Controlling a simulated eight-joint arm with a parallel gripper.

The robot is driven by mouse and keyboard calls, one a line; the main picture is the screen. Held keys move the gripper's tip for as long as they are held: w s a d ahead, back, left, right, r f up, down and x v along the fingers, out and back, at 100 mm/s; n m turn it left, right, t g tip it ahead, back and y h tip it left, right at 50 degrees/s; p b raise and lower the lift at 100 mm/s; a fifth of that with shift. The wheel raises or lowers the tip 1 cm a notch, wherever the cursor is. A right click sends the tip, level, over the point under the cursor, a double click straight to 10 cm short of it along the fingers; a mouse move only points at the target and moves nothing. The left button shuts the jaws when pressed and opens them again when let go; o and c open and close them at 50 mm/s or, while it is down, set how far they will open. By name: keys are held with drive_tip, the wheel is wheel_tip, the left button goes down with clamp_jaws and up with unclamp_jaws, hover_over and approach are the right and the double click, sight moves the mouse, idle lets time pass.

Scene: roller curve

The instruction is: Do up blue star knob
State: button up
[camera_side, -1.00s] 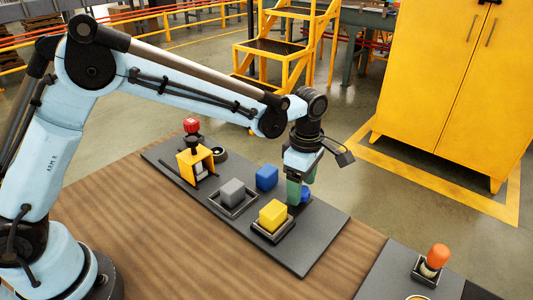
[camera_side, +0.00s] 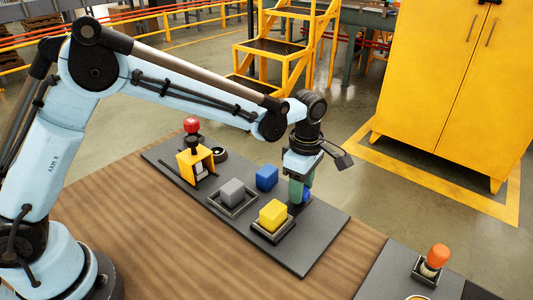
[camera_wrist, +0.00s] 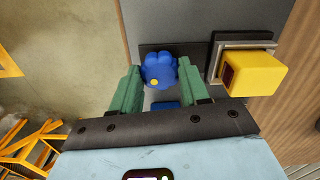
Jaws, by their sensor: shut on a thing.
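The blue star knob (camera_wrist: 158,68) sits between the green fingers of my gripper (camera_wrist: 159,82) in the wrist view, with a small yellow dot on its top. My gripper is shut on it from above. In the side view my gripper (camera_side: 300,190) points down at the far edge of the dark board (camera_side: 305,255). Only a sliver of the blue knob (camera_side: 307,195) shows there, behind the fingers. The knob's base and thread are hidden.
A yellow block (camera_side: 273,213) in a square frame stands close to my gripper. A grey block (camera_side: 232,191) in a tray, a blue block (camera_side: 267,177) and a yellow bracket (camera_side: 195,163) stand farther left. An orange knob (camera_side: 438,257) stands on another board.

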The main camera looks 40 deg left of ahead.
drive_tip(key=m, duration=0.6)
drive_tip(key=shift+m, duration=0.4)
drive_tip(key=m, duration=1.3)
drive_tip(key=shift+m, duration=0.3)
drive_tip(key=m, duration=0.6)
drive_tip(key=shift+a, duration=0.1)
drive_tip(key=shift+m, duration=0.3)
drive_tip(key=o, duration=1.1)
drive_tip(key=shift+r, duration=0.15)
